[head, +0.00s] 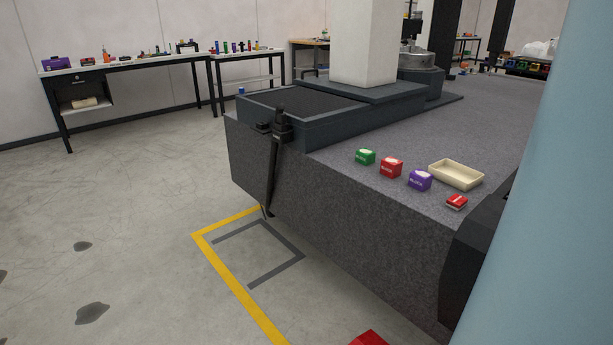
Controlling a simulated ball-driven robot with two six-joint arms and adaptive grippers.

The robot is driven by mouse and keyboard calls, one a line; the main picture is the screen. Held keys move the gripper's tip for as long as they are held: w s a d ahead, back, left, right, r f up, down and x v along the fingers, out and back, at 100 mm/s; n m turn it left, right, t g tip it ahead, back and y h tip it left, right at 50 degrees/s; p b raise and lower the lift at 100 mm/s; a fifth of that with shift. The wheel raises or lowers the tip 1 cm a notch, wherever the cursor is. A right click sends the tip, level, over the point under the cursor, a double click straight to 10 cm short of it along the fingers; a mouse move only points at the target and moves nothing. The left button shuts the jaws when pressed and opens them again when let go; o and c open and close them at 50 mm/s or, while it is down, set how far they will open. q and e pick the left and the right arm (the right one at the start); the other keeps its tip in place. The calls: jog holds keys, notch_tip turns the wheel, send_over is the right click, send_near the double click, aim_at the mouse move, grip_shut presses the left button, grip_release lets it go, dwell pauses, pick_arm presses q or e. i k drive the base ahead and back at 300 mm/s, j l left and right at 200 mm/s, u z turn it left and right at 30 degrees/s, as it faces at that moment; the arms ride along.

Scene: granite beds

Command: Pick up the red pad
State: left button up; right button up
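A small, low red item with a pale marking (457,202), which looks like the red pad, lies on the grey granite bed (345,192) near its front edge, at the right. It is just in front of a cream tray (443,177) and apart from it. A taller red box with a white top patch (391,168) stands further left on the same bed. Neither of my grippers is in view, so nothing shows at the red pad.
A green box (365,157) and a purple box (420,180) stand in the same row. A white column (364,40) rises behind. Part of a red thing (369,339) shows at the bottom edge. Yellow tape (235,275) marks open floor at left. A pale blue surface blocks the right side.

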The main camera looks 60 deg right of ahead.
aim_at(457, 202)
jog(key=i+l+z, duration=0.1)
jog(key=i+z, duration=0.5)
jog(key=z, duration=0.2)
jog(key=i+z, duration=0.5)
jog(key=z, duration=0.35)
jog(key=i+j+z, duration=0.1)
jog(key=z, duration=0.35)
jog(key=i+j+z, duration=0.1)
jog(key=z, duration=0.35)
jog(key=i+j+z, duration=0.1)
jog(key=z, duration=0.3)
jog(key=j+z, duration=0.25)
jog(key=z, duration=0.2)
jog(key=j+z, duration=0.15)
jog(key=z, duration=0.3)
